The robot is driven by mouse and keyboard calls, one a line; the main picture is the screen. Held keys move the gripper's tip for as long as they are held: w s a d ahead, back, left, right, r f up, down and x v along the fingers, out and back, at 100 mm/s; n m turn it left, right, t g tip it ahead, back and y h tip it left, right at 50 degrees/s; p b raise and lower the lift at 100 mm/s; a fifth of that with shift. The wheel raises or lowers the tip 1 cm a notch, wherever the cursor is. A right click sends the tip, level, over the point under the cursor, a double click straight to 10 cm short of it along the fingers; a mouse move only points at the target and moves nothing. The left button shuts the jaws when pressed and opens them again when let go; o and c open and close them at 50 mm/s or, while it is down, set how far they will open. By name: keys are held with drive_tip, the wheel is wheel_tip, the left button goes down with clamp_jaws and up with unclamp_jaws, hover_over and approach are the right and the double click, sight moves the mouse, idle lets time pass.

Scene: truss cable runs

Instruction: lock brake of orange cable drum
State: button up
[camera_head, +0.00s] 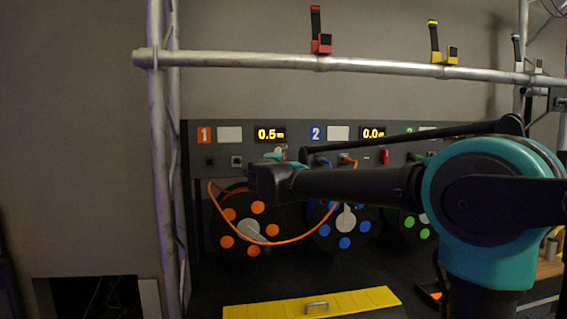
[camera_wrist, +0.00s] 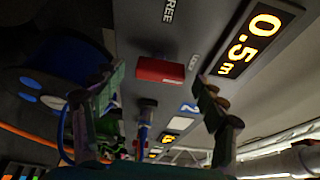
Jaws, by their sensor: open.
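The orange cable drum (camera_head: 228,242), a dark disc with orange dots, stands under the panel marked 1, partly behind my arm. Its display (camera_head: 270,134) reads 0.5 m and also shows in the wrist view (camera_wrist: 253,38). A red brake handle (camera_wrist: 160,71) sits on the panel in the wrist view, one end beside the LOCK label, apart from the FREE label. My gripper (camera_wrist: 160,84) is open, its fingers on either side of the handle in the picture. Contact cannot be told. In the head view my wrist hides most of the gripper.
An orange cable (camera_head: 275,243) hangs in a loop from the drum toward panel 2. The blue-dotted drum (camera_head: 343,237) and green-dotted drum (camera_head: 416,224) stand to the right. A truss bar (camera_head: 230,60) crosses above, and an upright (camera_head: 163,190) stands left. A yellow board (camera_head: 260,309) lies in front.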

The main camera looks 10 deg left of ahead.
drive_tip(key=s+a, duration=0.1)
drive_tip(key=s, duration=0.9)
drive_tip(key=shift+s, duration=0.4)
drive_tip(key=s+d+f+n+g+y, duration=0.2)
drive_tip(key=d+f+n+y, duration=0.15)
drive_tip(key=f+n, duration=0.4)
drive_tip(key=s+d+f+n+g+y, duration=0.25)
drive_tip(key=d+f+n, duration=0.2)
drive_tip(key=f, duration=0.65)
drive_tip(key=s+d+f+n+g+y, duration=0.2)
drive_tip(key=d+f+n, duration=0.2)
drive_tip(key=f+n, duration=0.45)
drive_tip(key=s+d+f+m+g+h, duration=0.1)
drive_tip(key=s+d+f+g+h, duration=0.5)
drive_tip(key=s+d+f, duration=1.2)
wheel_tip(320, 180, down, 4)
drive_tip(key=shift+s+r+g, duration=0.25)
drive_tip(key=shift+s+g, duration=0.3)
drive_tip(key=shift+g, duration=0.1)
